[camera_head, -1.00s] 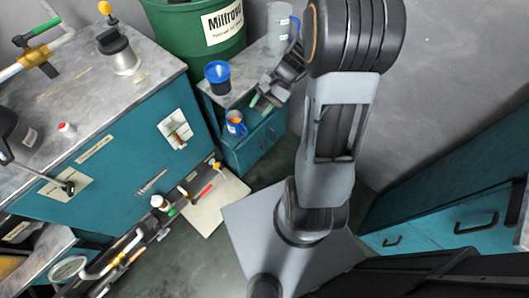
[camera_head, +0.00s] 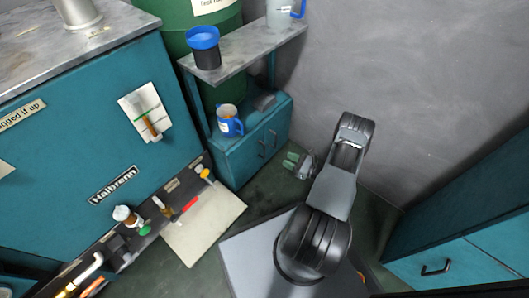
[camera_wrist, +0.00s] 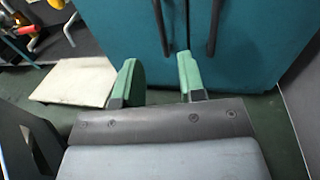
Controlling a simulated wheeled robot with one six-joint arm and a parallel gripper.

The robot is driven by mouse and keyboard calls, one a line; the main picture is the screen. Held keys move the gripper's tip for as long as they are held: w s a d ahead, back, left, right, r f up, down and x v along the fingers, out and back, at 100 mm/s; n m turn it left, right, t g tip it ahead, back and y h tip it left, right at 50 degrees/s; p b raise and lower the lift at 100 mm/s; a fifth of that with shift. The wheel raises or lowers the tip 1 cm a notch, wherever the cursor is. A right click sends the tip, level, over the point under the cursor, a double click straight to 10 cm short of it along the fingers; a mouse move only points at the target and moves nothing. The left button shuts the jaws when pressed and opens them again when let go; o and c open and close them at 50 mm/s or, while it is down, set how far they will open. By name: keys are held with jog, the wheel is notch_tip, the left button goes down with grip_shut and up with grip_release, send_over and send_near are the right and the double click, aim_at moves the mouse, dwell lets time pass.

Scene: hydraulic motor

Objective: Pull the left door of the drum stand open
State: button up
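The drum stand is a small teal cabinet (camera_head: 236,163) with two front doors, and its left door (camera_head: 248,160) and handle look closed. In the wrist view the left door (camera_wrist: 125,35) and right door (camera_wrist: 255,45) fill the upper part, each with a dark vertical handle beside the centre seam: left handle (camera_wrist: 161,27) and right handle (camera_wrist: 214,27). My gripper (camera_head: 291,160) is low in front of the doors. In the wrist view its green fingertips (camera_wrist: 160,78) are spread with nothing between them, apart from the handles and roughly in line with the left one.
A large teal unit (camera_head: 95,130) stands left, with a pale board (camera_head: 205,228) on the floor. A grey wall (camera_head: 345,60) closes the right.

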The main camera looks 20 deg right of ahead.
aim_at(264, 149)
jog(key=b+x, duration=0.3)
jog(key=x, duration=0.9)
jog(key=shift+w+a, duration=0.15)
jog(key=shift+w, duration=0.15)
jog(key=shift+c, duration=0.5)
grip_shut()
